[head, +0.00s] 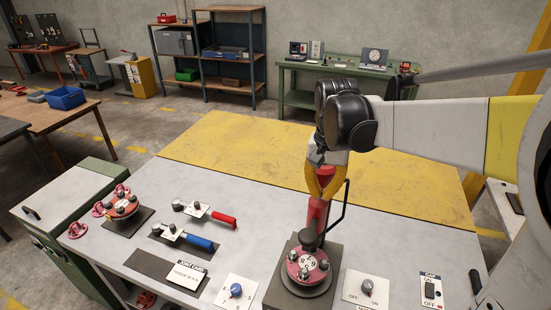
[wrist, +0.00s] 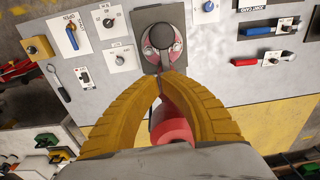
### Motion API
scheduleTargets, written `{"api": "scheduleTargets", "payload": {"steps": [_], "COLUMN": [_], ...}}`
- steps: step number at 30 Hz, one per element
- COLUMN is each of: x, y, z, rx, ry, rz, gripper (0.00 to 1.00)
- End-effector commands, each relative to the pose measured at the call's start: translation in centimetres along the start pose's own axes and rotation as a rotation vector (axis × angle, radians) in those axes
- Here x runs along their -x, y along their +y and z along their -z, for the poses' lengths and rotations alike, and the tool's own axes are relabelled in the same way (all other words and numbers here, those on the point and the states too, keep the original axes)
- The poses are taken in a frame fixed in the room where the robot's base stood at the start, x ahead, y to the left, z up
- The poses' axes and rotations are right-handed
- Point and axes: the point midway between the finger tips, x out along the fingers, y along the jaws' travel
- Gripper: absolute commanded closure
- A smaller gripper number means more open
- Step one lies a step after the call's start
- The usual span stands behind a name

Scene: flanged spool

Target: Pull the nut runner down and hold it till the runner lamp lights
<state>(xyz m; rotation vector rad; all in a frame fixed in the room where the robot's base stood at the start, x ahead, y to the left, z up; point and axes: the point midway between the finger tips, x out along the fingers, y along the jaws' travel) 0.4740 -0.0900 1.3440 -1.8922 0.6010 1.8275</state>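The nut runner (head: 317,212) is an upright red cylinder with a black lower end, above a round red flange (head: 308,272) with several bolts on a dark base plate. My gripper (head: 325,192) has its yellow fingers around the upper red part of the runner. In the wrist view the fingers (wrist: 163,76) curve in with tips close together, and the red runner body (wrist: 172,124) sits between them. The runner's black end covers the middle of the flange (wrist: 148,54); I cannot tell its exact contact. I cannot pick out the runner lamp in either view.
A second bolted red flange (head: 122,206) stands at the left. A knob panel (head: 367,289) and a switch (head: 430,291) are at the front right. The yellow back area (head: 270,150) is clear.

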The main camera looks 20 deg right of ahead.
Motion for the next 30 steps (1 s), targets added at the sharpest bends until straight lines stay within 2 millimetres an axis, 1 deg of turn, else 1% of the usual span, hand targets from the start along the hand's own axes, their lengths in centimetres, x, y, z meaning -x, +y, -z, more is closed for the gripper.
{"api": "scheduleTargets", "payload": {"steps": [1,3,15,18,20,23,30], "x": [0.8,0.9,0.7,0.3,-0.2,-1.7,-6.8], "y": [0.0,0.1,0.2,0.1,0.1,0.2,0.2], "z": [0.4,0.7,0.8,0.8,0.8,0.8,0.6], "rx": [-0.013,-0.026,-0.035,-0.034,-0.034,-0.034,-0.034], "ry": [-0.011,-0.022,-0.030,-0.030,-0.030,-0.030,-0.030], "rz": [-0.005,-0.011,-0.014,-0.014,-0.014,-0.014,-0.014], "gripper": [1.00,1.00,1.00,1.00,1.00,1.00,1.00]}}
